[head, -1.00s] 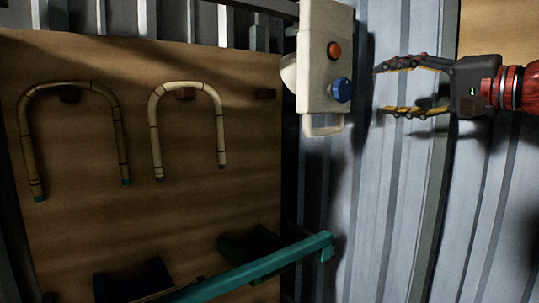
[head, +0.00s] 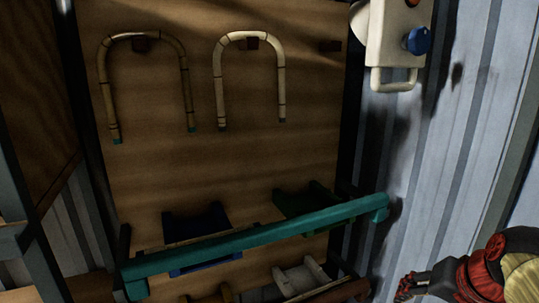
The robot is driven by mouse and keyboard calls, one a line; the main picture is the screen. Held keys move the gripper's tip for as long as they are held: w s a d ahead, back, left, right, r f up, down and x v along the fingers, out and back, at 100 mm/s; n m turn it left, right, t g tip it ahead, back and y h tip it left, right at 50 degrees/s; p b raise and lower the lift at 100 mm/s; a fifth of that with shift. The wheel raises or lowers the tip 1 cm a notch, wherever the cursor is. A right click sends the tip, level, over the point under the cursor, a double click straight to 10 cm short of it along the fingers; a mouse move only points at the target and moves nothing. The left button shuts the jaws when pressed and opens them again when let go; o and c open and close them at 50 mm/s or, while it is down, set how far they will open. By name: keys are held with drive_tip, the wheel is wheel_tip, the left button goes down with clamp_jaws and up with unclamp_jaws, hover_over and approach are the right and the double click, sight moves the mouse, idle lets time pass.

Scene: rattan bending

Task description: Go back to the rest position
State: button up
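My gripper (head: 412,287) shows only in part at the bottom right of the head view, dark grey behind the red and black end of my arm (head: 495,270). Its fingers are mostly hidden or cut off by the frame edge, so I cannot tell whether it is open or shut. It is well below the cream control box (head: 385,40) on the corrugated wall and apart from it. The box has a blue knob (head: 418,41), an orange button cut by the top edge and a handle (head: 393,82) below.
Two bent rattan hoops, one darker (head: 187,88) and one paler (head: 220,85), hang on a wooden board (head: 160,170). A teal rail (head: 250,238) crosses in front. Blue (head: 195,225) and green (head: 300,203) holders sit behind it. A wooden panel (head: 35,110) stands at left.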

drive_tip(key=s+a+f+n, duration=0.3)
drive_tip(key=a+f, duration=0.1)
drive_tip(key=a, duration=0.3)
drive_tip(key=s+a+f+n, duration=0.3)
drive_tip(key=s+a+n, duration=0.1)
drive_tip(key=a, duration=0.3)
drive_tip(key=shift+s+a+f+n+y, duration=0.3)
drive_tip(key=shift+f+y, duration=0.05)
drive_tip(key=shift+y, duration=0.05)
